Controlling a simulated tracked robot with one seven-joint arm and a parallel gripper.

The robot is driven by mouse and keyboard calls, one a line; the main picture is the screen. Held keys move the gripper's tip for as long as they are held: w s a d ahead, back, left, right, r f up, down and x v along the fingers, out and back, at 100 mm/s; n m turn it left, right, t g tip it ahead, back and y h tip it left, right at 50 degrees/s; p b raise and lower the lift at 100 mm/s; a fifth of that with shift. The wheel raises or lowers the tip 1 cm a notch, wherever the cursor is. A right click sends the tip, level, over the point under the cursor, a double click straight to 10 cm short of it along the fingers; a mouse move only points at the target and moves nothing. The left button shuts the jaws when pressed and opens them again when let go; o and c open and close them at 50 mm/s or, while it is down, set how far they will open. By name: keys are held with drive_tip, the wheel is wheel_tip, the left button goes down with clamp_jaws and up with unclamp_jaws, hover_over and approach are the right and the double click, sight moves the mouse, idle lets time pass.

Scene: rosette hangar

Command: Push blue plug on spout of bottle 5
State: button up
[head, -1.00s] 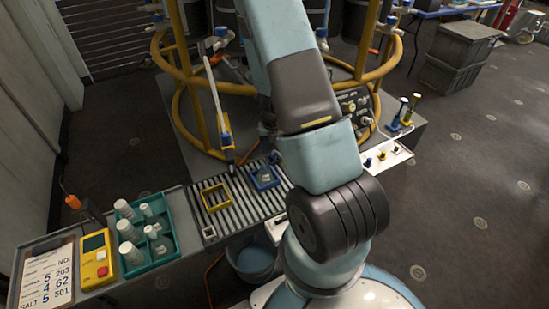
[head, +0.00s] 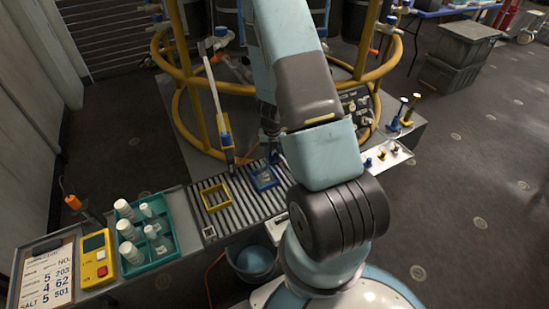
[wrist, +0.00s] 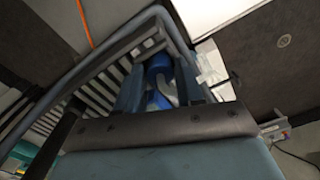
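My gripper (wrist: 160,88) shows in the wrist view with a rounded blue piece, which looks like the blue plug (wrist: 158,65), between its fingers. In the head view, the fingers are mostly hidden behind my arm, and a small blue spot shows at their tip. Just below stands a blue square frame (head: 263,187) on the slatted rack. A small clear bottle sits inside this frame. Its number cannot be read. Whether the plug touches the bottle's spout cannot be told.
A yellow empty frame (head: 215,206) sits on the slatted rack (head: 238,197). A teal crate (head: 176,256) of several bottles stands left, beside a yellow device (head: 97,262) and number board (head: 45,275). A white panel (head: 398,157) with small fittings lies right. Yellow pipework (head: 185,120) stands behind.

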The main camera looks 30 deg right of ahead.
drive_tip(key=c, duration=0.6)
